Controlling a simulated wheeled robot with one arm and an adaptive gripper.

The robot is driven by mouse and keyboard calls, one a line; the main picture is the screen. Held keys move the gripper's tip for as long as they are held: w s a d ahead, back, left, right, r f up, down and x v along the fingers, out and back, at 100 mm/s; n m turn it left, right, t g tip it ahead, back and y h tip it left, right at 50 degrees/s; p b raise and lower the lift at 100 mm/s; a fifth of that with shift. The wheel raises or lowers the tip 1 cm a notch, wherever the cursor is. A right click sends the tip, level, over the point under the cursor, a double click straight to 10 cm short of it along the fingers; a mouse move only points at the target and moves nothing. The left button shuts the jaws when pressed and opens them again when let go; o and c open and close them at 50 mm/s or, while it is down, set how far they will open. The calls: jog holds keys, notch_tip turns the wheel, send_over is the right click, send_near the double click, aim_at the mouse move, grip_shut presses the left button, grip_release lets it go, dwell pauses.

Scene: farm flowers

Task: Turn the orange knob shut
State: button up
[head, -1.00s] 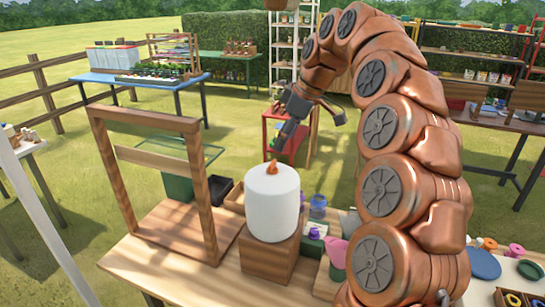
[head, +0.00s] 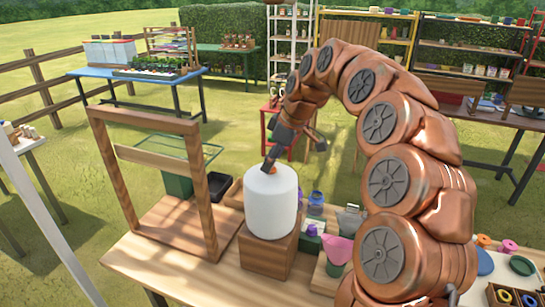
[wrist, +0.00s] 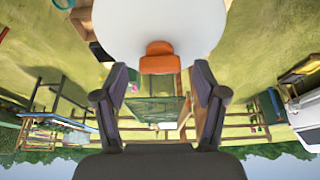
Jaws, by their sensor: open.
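The orange knob (head: 270,168) sits on top of a white cylinder (head: 271,205), which stands on a wooden block (head: 268,252) on the bench. In the head view my gripper (head: 269,160) is right at the knob and hides part of it. In the wrist view the orange knob (wrist: 160,58) shows ahead of the fingertips, centred between them, against the white cylinder (wrist: 160,22). My gripper (wrist: 159,82) is open, with a finger to each side and a gap to the knob in that picture. I cannot tell whether a finger touches it.
A wooden frame (head: 207,190) stands on the bench left of the cylinder. Right of it are a purple-topped jar (head: 316,197), a green box (head: 309,242) and a pink scoop (head: 339,248). A dark bin (head: 221,185) is behind. The bench front (head: 200,285) is clear.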

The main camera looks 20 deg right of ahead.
jog(key=shift+f, duration=0.25)
jog(key=shift+c, duration=0.2)
jog(key=c, duration=1.1)
